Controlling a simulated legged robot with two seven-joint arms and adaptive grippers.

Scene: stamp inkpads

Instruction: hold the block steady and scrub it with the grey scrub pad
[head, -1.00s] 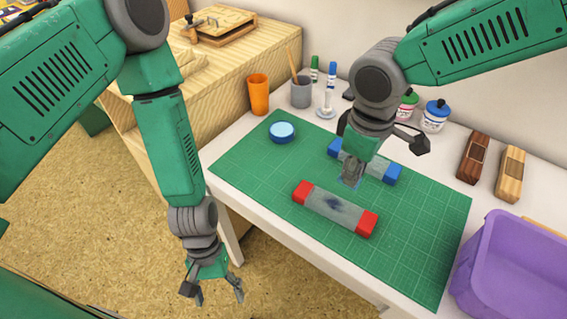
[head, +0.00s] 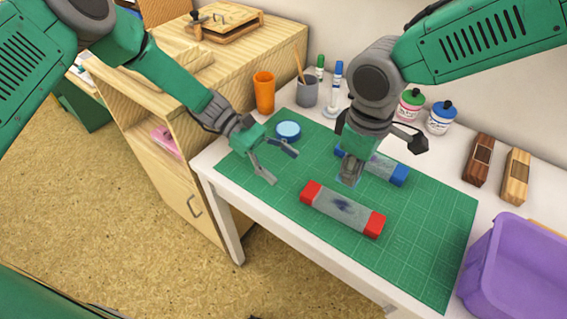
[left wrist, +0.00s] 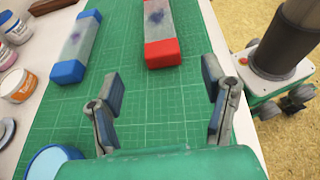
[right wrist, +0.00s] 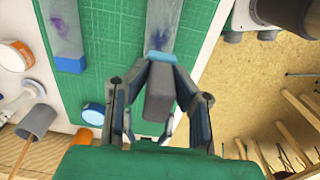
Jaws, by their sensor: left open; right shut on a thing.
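A block with red ends (head: 342,208) and a dark smudge on its clear grey middle lies on the green mat; its red end (left wrist: 162,53) shows in the left wrist view. A similar block with blue ends (head: 386,168) lies behind it, partly hidden by my right gripper. My right gripper (head: 352,162) points down and is shut on the grey scrub pad (right wrist: 160,95), which has a light blue edge. The pad (head: 349,175) is between the two blocks; whether it touches anything is unclear. My left gripper (head: 279,164) is open and empty over the mat's left part, left of the red-ended block.
The green mat (head: 420,250) has free room at front and right. A round blue-rimmed inkpad (head: 288,131) sits close behind my left gripper. Cups, markers and ink jars stand along the back. Wooden stampers (head: 478,160) and a purple bin (head: 515,270) are at right.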

